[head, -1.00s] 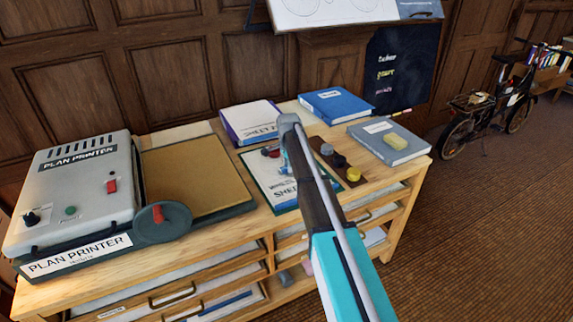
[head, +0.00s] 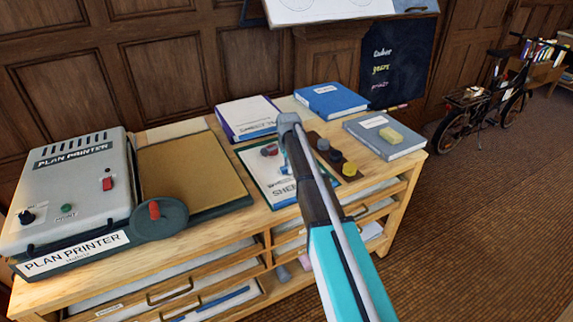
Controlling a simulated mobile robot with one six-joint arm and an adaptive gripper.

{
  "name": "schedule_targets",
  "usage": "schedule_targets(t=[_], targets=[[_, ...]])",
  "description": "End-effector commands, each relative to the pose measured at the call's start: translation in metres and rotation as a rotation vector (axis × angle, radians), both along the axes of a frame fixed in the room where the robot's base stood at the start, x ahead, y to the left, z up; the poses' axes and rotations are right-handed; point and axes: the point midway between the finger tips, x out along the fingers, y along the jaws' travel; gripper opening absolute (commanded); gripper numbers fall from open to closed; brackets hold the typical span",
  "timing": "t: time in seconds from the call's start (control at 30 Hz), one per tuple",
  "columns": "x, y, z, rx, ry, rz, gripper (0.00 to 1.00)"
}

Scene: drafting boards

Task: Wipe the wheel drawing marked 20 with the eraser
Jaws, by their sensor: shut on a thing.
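A white drafting board (head: 345,10) is cut off by the top edge of the head view. Only the lower parts of round outlines show on it, and no number 20 can be read. My arm reaches up from the bottom edge over the cabinet top, ending in a grey joint at the middle. My gripper cannot be made out, so what it holds is hidden.
A plan printer (head: 75,190) fills the cabinet's left side. A purple-edged binder (head: 248,115), a blue book (head: 331,101), a sheet pad (head: 280,185) and a dark strip with round knobs (head: 335,157) lie rightward. A chalkboard (head: 397,65) stands behind.

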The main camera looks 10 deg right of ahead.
Motion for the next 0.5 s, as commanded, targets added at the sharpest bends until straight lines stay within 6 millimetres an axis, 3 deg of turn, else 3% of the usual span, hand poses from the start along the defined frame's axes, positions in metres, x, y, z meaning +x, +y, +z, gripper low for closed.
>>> schedule_targets(t=[0.2,0.5], targets=[[-0.016,-0.005,0.0,-0.001,0.003,-0.001,0.0],[-0.023,-0.008,0.001,-0.001,0.002,-0.001,0.0]])
